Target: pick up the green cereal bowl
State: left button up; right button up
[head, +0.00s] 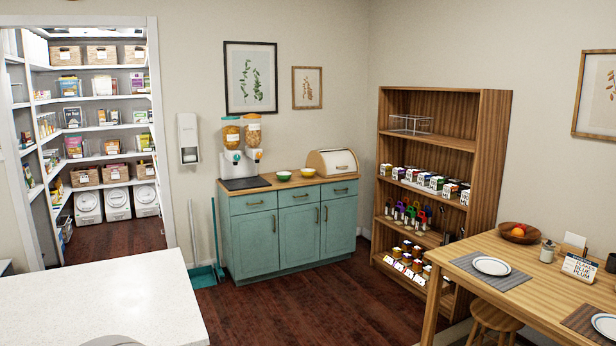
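The green cereal bowl (308,172) is small in the head view. It stands on the wooden top of the teal cabinet (275,238) against the back wall. A cereal dispenser (242,140) with two hoppers stands at the left end of the same top. Neither of my grippers is in view.
A white counter (100,305) fills the lower left. A wooden table (520,264) with plates and a stool (497,318) stand at the right. A broom and dustpan (203,276) lean left of the cabinet. Dark floor (300,310) is clear before the cabinet.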

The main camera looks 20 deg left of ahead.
aim_at(284, 177)
jog(key=i+j+u, duration=0.3)
jog(key=i, duration=0.95)
jog(key=i+j+u, duration=0.1)
jog(key=i+u, duration=0.25)
jog(key=i, duration=4)
jog(key=i+l+u, duration=0.2)
jog(key=i+u, duration=0.15)
jog(key=i, duration=0.35)
jog(key=i+l+u, duration=0.4)
jog(key=i, duration=0.3)
jog(key=i+l+u, duration=0.35)
jog(key=i+l, duration=0.15)
jog(key=i, duration=0.1)
